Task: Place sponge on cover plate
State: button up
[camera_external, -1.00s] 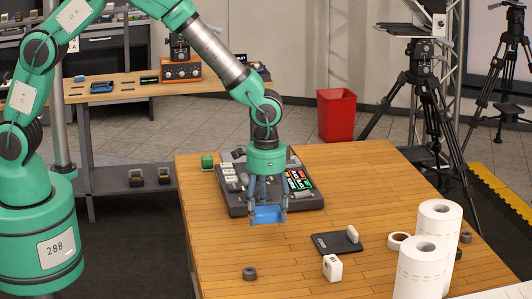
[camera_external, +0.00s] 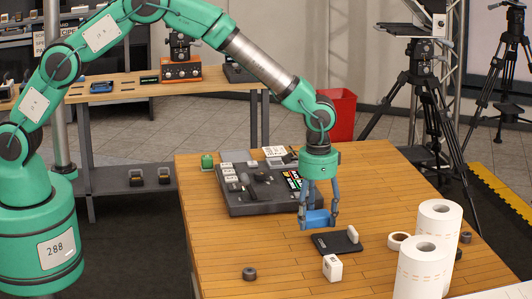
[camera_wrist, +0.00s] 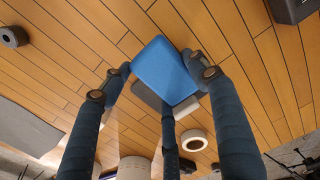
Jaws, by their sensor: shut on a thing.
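The sponge is a blue block (camera_external: 315,218). My gripper (camera_external: 318,222) is shut on it and holds it above the wooden table. The cover plate looks to be the flat black plate (camera_external: 328,244) with a pale upright piece on its right side, lying on the table just below and to the right of the sponge. In the wrist view the sponge (camera_wrist: 165,68) sits between my fingers, and the plate (camera_wrist: 146,98) shows partly behind it. The sponge and a finger hide much of the plate there. The sponge appears to be clear of the plate.
A white block (camera_external: 332,268) stands just in front of the plate. A tape roll (camera_external: 398,241) and two tall paper rolls (camera_external: 421,268) stand to the right. A dark grey tray (camera_external: 245,205) with small parts lies behind left. The table's left front is mostly clear, apart from a dark ring (camera_external: 249,273).

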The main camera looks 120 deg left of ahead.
aim_at(325, 227)
jog(key=shift+w+a+f, duration=0.1)
jog(key=shift+w+a, duration=0.25)
jog(key=shift+w, duration=0.25)
jog(key=shift+w+a+f, duration=0.1)
jog(key=shift+w+a, duration=0.25)
jog(key=shift+w, duration=0.2)
jog(key=shift+f, duration=1.65)
jog(key=shift+f, duration=0.15)
jog(key=o, duration=0.8)
notch_tip(325, 227, up, 12)
jog(key=shift+r, duration=0.15)
